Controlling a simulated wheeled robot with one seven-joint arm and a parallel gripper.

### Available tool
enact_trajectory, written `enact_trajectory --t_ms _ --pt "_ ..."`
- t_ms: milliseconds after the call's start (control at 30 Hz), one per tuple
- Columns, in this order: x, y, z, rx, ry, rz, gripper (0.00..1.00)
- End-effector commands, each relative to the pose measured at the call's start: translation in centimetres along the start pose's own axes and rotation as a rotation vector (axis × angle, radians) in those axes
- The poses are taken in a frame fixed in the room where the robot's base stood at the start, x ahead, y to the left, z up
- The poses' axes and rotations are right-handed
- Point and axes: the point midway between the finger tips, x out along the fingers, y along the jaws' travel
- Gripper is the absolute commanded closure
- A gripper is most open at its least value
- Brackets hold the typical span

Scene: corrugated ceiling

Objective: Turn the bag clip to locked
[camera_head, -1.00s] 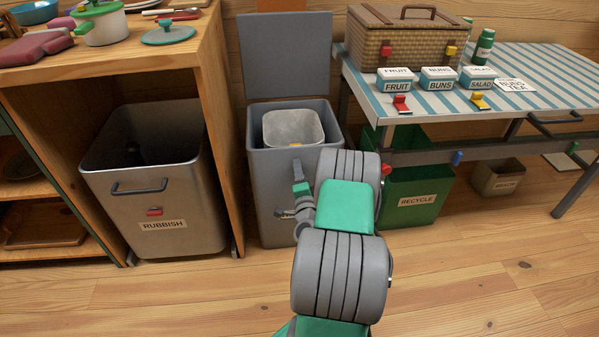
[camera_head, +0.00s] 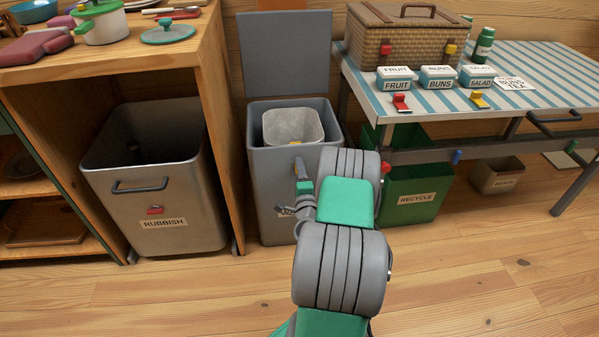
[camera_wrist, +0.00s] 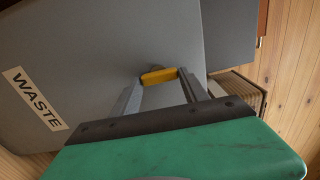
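A small yellow clip (camera_wrist: 160,76) sits on the front of the grey waste bin (camera_wrist: 95,45); I take it for the bag clip. In the head view, a bit of yellow-orange (camera_head: 297,172) shows near my fingers on the bin (camera_head: 268,180). My gripper (camera_wrist: 163,77) faces the bin, its two grey fingers apart at either end of the yellow clip. I cannot tell whether the fingers touch it. In the head view my gripper (camera_head: 299,168) is small and partly hidden by my arm.
The waste bin's lid (camera_head: 285,55) stands open, with a pale liner (camera_head: 292,127) inside. A metal rubbish bin (camera_head: 190,200) with a red clip (camera_head: 154,210) stands left under a wooden counter. A green recycle bin (camera_head: 415,190) and striped table (camera_head: 530,75) are right. Floor in front is clear.

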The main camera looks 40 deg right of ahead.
Motion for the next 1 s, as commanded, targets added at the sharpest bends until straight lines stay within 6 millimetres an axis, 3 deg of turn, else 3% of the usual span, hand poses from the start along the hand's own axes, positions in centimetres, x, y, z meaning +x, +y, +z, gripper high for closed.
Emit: enact_trajectory --t_ms 233,533,1000 --pt "0.0 0.0 0.0 -0.001 0.0 0.0 0.27" --pt "-0.3 0.1 -0.1 -0.002 0.001 0.0 0.27" --pt "-7.3 0.1 -0.1 -0.001 0.002 0.0 0.27"
